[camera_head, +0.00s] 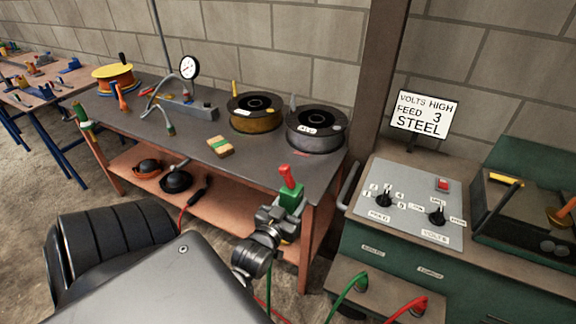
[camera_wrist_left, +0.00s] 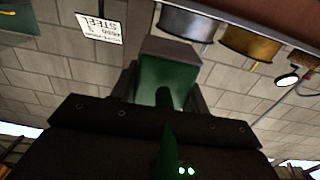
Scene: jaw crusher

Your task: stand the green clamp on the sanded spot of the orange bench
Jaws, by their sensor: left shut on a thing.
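The green clamp (camera_head: 291,197) with a red handle on top is upright in my left gripper (camera_head: 276,215), at the front right end of the orange bench (camera_head: 255,178). I cannot tell its exact height against the bench edge. In the left wrist view the clamp's green body (camera_wrist_left: 168,82) sits between the dark fingers, shut on it. The bench has a dark grey top and orange legs and lower shelf. I cannot clearly make out a sanded spot; a small reddish mark (camera_head: 301,154) shows in front of the grey spool. My right gripper is not in view.
A brass spool (camera_head: 254,113) and a grey spool (camera_head: 316,128) stand at the bench's back right. A striped block (camera_head: 220,146) lies mid-bench; a dial gauge (camera_head: 189,68) stands behind. A green welder cabinet (camera_head: 400,260) is close on the right. The front right bench top looks clear.

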